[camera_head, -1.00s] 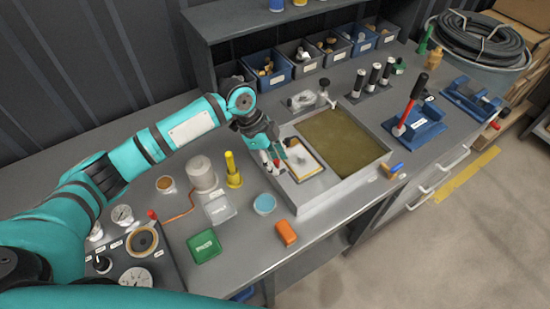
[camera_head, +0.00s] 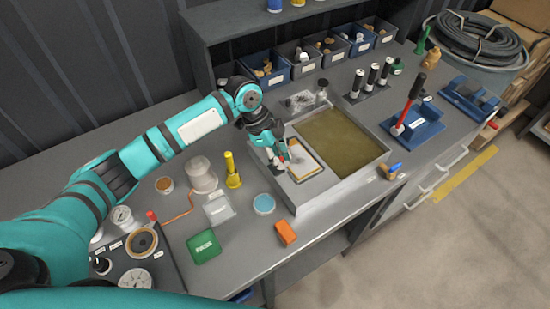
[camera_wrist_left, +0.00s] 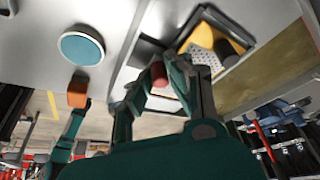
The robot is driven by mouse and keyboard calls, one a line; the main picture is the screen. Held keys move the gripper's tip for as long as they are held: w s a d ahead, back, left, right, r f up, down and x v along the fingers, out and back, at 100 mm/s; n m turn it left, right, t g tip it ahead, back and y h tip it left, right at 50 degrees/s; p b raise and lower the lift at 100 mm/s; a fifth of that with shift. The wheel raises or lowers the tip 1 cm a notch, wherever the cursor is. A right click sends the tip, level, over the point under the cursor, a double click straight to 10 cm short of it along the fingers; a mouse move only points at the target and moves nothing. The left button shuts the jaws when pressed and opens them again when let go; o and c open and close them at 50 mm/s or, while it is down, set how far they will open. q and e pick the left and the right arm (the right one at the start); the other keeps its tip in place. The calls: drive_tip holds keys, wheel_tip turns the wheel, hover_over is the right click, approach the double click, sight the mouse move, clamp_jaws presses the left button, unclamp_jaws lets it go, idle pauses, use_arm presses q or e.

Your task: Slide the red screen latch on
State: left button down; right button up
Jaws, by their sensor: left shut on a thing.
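My left gripper (camera_head: 281,165) reaches over the left part of the grey tray (camera_head: 298,206). It is also large in the left wrist view (camera_wrist_left: 160,84), with its two fingers closed around the red latch (camera_wrist_left: 158,75). Only the latch's rounded red end shows between the fingers; the rest is hidden. Next to the gripper lies a pale-framed screen panel (camera_head: 309,161). In the left wrist view a dark-framed recess shows a perforated grey plate (camera_wrist_left: 203,57) and a yellow part. My right gripper does not show in the head view.
The orange block (camera_head: 285,232), blue-topped round tub (camera_head: 264,204), green box (camera_head: 204,246) and yellow pump-like piece (camera_head: 232,172) stand left and in front of the tray. A red-handled lever on a blue base (camera_head: 417,128) stands to the right. Several bins line the back.

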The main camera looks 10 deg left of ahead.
use_arm(q)
drive_tip(key=c, duration=1.6)
unclamp_jaws()
drive_tip(key=shift+w+d+r, duration=0.1)
drive_tip(key=shift+r, duration=0.05)
drive_tip(key=shift+c, duration=0.2)
drive_tip(key=o, duration=0.4)
drive_tip(key=shift+w+d, duration=0.1)
drive_tip(key=shift+w, duration=0.05)
drive_tip(key=v, duration=1.1)
drive_tip(key=shift+a+r, duration=0.25)
drive_tip(key=shift+r, duration=0.1)
drive_tip(key=shift+f, duration=0.1)
